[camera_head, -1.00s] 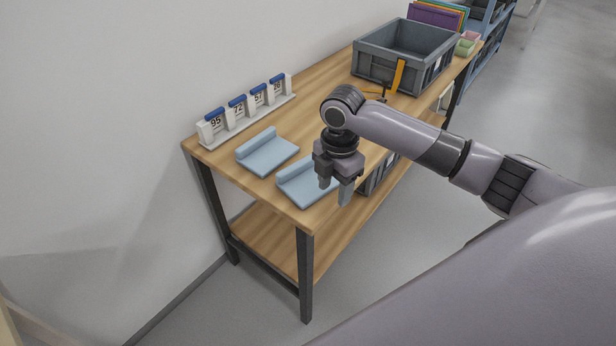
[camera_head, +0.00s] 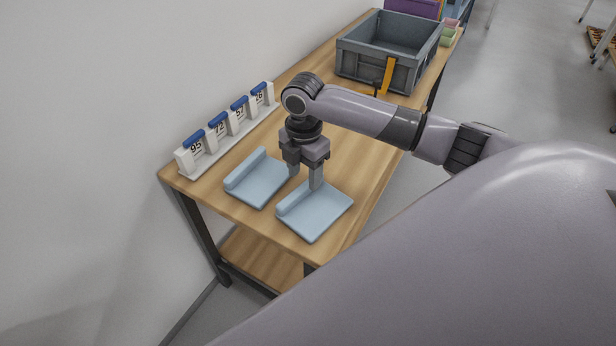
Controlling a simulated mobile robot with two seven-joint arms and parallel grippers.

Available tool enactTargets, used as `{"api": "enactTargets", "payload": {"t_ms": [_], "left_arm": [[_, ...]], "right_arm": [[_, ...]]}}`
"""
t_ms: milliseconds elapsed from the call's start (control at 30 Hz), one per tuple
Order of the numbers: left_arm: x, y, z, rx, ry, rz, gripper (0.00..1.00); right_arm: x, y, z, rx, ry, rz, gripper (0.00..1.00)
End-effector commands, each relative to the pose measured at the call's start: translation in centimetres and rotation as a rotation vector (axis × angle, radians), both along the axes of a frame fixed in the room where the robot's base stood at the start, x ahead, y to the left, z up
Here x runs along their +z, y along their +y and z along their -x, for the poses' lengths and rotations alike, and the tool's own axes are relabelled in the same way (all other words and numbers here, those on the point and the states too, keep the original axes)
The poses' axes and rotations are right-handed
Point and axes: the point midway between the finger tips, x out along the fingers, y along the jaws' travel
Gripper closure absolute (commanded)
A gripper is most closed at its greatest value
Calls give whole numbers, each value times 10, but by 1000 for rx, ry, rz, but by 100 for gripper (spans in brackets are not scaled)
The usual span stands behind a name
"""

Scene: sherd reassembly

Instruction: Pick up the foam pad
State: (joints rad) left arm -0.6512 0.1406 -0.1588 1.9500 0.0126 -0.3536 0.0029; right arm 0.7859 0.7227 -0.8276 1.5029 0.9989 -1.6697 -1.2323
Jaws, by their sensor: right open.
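Two light blue foam pads, each with a raised ridge along its left side, lie on the wooden table. One pad (camera_head: 257,179) is at the left and the other pad (camera_head: 318,212) is nearer the table's right front corner. My right gripper (camera_head: 305,180) is open and empty, pointing down at the far ends of the pads. One finger shows in front of the right pad's far edge; the other is beside the left pad's right corner. I cannot tell whether the fingers touch either pad. My left gripper is not in view.
A rack of white blocks with blue tops and number labels (camera_head: 228,128) stands along the wall side. A grey crate (camera_head: 365,66) with an orange strip (camera_head: 388,75) stands at the table's far end. The wooden tabletop (camera_head: 360,160) right of my gripper is clear.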

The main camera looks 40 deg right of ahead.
Motion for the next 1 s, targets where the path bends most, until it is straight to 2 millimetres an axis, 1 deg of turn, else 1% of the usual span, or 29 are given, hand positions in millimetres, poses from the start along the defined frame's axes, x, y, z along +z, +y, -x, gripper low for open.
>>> {"api": "enactTargets", "payload": {"t_ms": [200,300,400,600,633,667,700,767,800,1000], "left_arm": [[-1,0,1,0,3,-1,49],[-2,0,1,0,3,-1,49],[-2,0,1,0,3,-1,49],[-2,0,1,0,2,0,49],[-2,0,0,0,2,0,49],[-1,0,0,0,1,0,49],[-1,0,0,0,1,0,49],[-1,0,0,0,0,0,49],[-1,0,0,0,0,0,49],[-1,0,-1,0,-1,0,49]], "right_arm": [[-33,3,-6,0,3,0,48],[-44,3,-5,1,2,-1,48],[-50,3,-5,1,0,0,48],[-50,3,-5,1,0,0,48],[-50,3,-5,1,0,0,54],[-50,3,-5,1,0,0,64],[-50,3,-5,1,0,0,77],[-50,3,-5,1,0,0,97],[-50,3,-6,1,0,0,100],[-50,2,-6,1,-1,0,100]]}}
